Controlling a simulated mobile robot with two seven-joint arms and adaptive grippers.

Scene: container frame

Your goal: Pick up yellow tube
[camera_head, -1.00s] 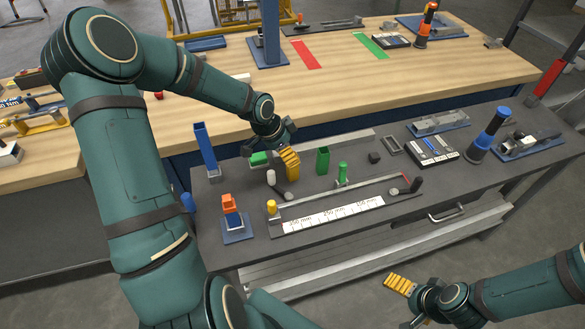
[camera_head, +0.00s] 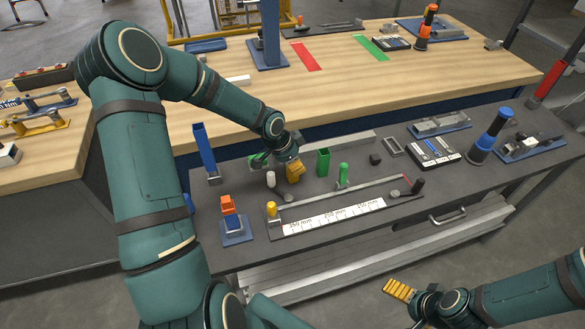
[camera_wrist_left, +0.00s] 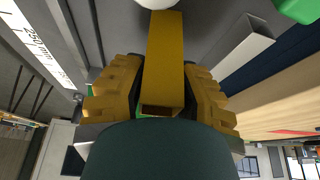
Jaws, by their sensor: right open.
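The yellow tube (camera_wrist_left: 164,60) is a square hollow tube, seen in the left wrist view with its open end towards the camera. My left gripper (camera_wrist_left: 164,85) has its yellow ribbed fingers on both sides of the tube, and they look pressed against it. In the head view my left gripper (camera_head: 294,172) is low over the dark bench, and its fingers hide most of the tube. I cannot tell whether the tube still touches the bench. My right gripper (camera_head: 398,290) is open and empty in front of the bench at the lower right.
A green square tube (camera_head: 323,161) stands right of my left gripper, and a white peg (camera_head: 271,180) stands left of it. A green peg (camera_head: 343,174) and a ruler fixture (camera_head: 330,216) are nearer the front. A tall blue tube (camera_head: 204,150) stands at the left.

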